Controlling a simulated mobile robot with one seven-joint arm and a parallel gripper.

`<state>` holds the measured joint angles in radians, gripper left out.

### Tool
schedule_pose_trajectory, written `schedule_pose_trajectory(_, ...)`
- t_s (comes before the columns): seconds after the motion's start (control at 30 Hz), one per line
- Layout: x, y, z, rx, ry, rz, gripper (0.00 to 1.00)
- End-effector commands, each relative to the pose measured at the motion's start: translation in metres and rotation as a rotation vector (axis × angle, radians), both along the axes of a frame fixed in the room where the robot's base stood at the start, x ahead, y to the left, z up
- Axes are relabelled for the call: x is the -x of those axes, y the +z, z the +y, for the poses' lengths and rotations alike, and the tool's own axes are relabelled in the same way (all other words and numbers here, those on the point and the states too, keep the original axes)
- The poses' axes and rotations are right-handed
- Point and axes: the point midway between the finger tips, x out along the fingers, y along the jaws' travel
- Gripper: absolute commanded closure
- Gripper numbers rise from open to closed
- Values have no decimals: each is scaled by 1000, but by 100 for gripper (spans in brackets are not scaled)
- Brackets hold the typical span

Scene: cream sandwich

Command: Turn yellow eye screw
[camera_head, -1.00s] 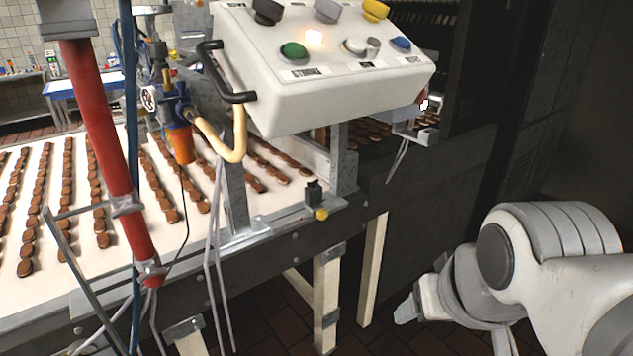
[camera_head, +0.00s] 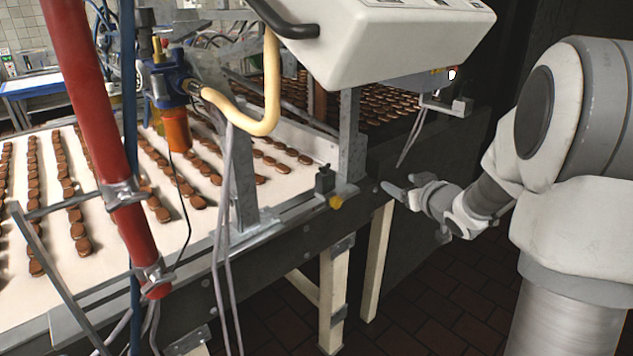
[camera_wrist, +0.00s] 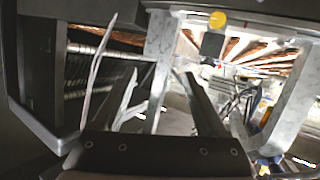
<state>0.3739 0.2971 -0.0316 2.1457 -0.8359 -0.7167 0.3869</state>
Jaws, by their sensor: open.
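The yellow eye screw (camera_head: 336,202) is a small yellow knob at the base of a dark block (camera_head: 324,180) on the conveyor's front edge in the head view. In the wrist view the yellow screw (camera_wrist: 217,20) shows at the top centre, with the dark block (camera_wrist: 212,44) just below it. My gripper (camera_head: 412,190) is to the right of the screw in the head view, apart from it. In the wrist view the two fingers of my gripper (camera_wrist: 160,82) stand spread and empty, pointing up the picture. The screw's eye shape is too small to make out.
A white control box (camera_head: 385,45) hangs above the screw on metal posts. The conveyor belt (camera_head: 105,165) carries rows of brown biscuits. A red pole (camera_head: 92,120) and hoses stand at left. The floor (camera_head: 435,300) in front of the conveyor's right part is free.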

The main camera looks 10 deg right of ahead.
Motion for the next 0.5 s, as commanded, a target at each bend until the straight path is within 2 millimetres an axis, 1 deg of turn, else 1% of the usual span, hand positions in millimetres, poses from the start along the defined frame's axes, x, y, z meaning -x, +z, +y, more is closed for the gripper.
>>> schedule_pose_trajectory(0.03, -6, -27, -2, -35, 44, -13, 26)
schedule_pose_trajectory(0.1, -9, -51, 0, -90, 119, -44, 26)
schedule_pose_trajectory(0.2, -8, -82, 5, -181, 221, -81, 26)
schedule_pose_trajectory(0.3, 0, -107, 9, -272, 309, -109, 26)
schedule_pose_trajectory(0.33, 3, -112, 10, -297, 331, -117, 26)
schedule_pose_trajectory(0.4, 9, -123, 12, -347, 374, -131, 26)
schedule_pose_trajectory(0.5, 16, -132, 13, -399, 416, -146, 26)
